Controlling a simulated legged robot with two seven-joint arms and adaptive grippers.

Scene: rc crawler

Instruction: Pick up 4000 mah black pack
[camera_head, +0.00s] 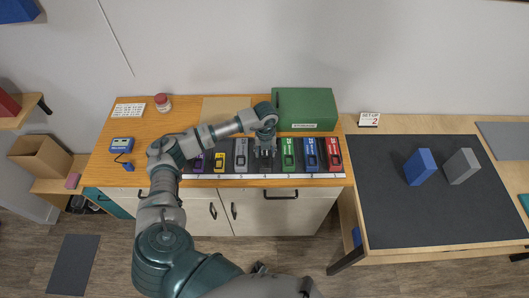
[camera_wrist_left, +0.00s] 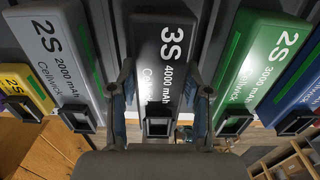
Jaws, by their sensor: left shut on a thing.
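The 4000 mAh black pack (camera_wrist_left: 150,85) shows in the middle of the left wrist view, with "3S 4000 mAh" in white letters on its top. My left gripper (camera_wrist_left: 161,108) has one finger on each side of the pack near its connector end and is shut on it. In the head view, my left gripper (camera_head: 265,151) is over the number 4 place of the battery row and mostly hides the pack. I cannot tell whether the pack is lifted off the dark strip. My right gripper is not in view.
Close beside the black pack are the grey 2S 2000 mAh pack (camera_head: 241,155) and a green pack (camera_head: 288,155). Blue (camera_head: 310,154) and red packs (camera_head: 333,154) stand further right. A green box (camera_head: 305,106) stands behind. The dark mat (camera_head: 430,215) at right is mostly clear.

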